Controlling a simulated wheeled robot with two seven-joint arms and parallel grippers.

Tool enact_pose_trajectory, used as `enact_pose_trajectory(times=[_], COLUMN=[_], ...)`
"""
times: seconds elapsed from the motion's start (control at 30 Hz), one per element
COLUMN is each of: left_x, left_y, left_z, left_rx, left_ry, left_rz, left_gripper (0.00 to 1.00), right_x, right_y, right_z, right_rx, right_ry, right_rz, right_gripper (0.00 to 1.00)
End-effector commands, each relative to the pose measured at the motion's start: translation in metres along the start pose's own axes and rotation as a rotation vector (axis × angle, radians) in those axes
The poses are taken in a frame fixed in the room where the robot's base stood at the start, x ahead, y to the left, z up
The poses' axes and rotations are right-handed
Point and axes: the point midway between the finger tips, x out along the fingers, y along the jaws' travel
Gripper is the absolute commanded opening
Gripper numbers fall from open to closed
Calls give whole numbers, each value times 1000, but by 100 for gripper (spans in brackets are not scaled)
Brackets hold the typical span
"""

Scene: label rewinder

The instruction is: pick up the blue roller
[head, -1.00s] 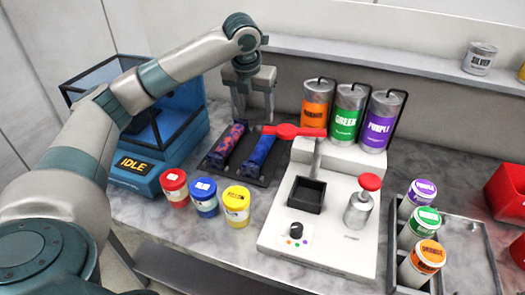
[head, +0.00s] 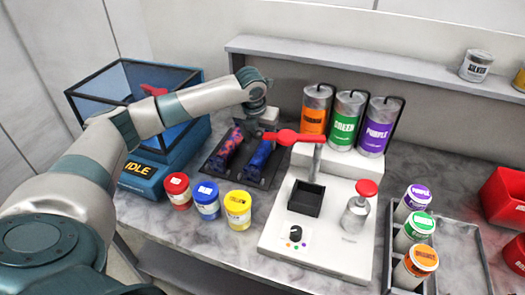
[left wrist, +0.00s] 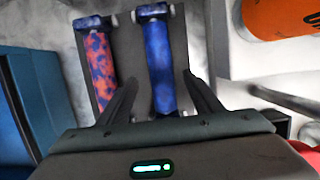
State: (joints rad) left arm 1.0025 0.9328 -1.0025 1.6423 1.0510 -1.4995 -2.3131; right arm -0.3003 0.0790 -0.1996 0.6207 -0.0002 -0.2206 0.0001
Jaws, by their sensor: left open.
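The blue roller (head: 259,160) lies on a dark tray beside a red-and-blue patterned roller (head: 227,151). In the left wrist view the blue roller (left wrist: 158,62) runs lengthwise up the picture, with the patterned roller (left wrist: 100,68) to its left. My left gripper (left wrist: 160,80) is open above the blue roller, one finger on each side of it in that view. The left finger lies in the gap between the two rollers. Whether the fingers touch the roller cannot be told. In the head view my left gripper (head: 260,128) is over the far end of the rollers, its fingers mostly hidden. My right gripper is not in view.
A white machine (head: 318,236) with a red lever (head: 295,137) stands close to the right of the rollers. A blue box marked IDLE (head: 143,172) stands to the left. Red, blue and yellow jars (head: 238,208) stand in front. Orange, green and purple canisters (head: 347,120) stand behind.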

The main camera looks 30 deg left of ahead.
Motion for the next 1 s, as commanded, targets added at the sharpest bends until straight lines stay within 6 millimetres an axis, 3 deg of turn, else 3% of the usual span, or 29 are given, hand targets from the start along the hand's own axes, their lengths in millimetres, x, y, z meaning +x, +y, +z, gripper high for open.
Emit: enact_pose_trajectory(times=[0.57, 0.77, 1.0], left_x=[11, 31, 56], left_y=[0, -2, -2], left_z=[0, 1, 1], left_rx=[0, 1, 2], left_ry=[1, 3, 0], left_rz=[1, 1, 1], left_gripper=[59, 59, 59], right_x=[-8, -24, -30], right_y=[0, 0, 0], right_z=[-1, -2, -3], right_rx=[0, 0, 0], right_ry=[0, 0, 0], right_rz=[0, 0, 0], right_gripper=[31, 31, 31])
